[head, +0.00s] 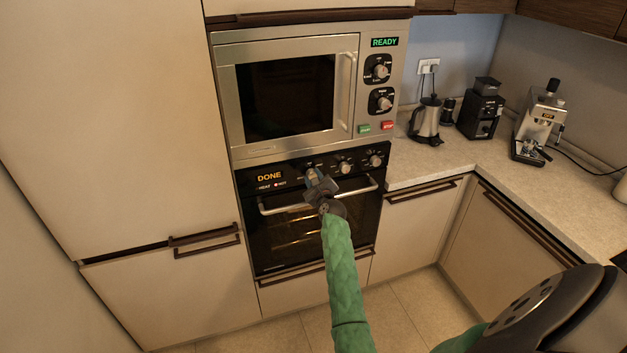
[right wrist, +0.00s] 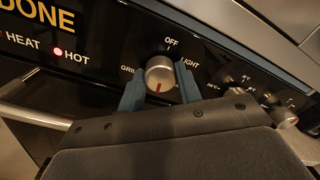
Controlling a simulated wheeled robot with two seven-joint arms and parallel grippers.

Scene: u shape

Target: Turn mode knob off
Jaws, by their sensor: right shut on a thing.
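The mode knob (right wrist: 160,74) is a round silver knob on the black oven panel, with OFF printed above it, LIGHT to its right and a partly covered GRILL label to its left. Its red mark points down, away from OFF. My right gripper (right wrist: 161,91) has its blue fingers on both sides of the knob and is shut on it. In the head view my right gripper (head: 316,180) is at the oven panel and hides the mode knob. My left gripper is not in view.
The oven display (head: 269,176) reads DONE, and the HOT light (right wrist: 57,52) is lit red. Two more oven knobs (head: 345,168) sit to the right. The oven handle (head: 283,208) runs just below the panel. A microwave (head: 230,100) reading READY is above.

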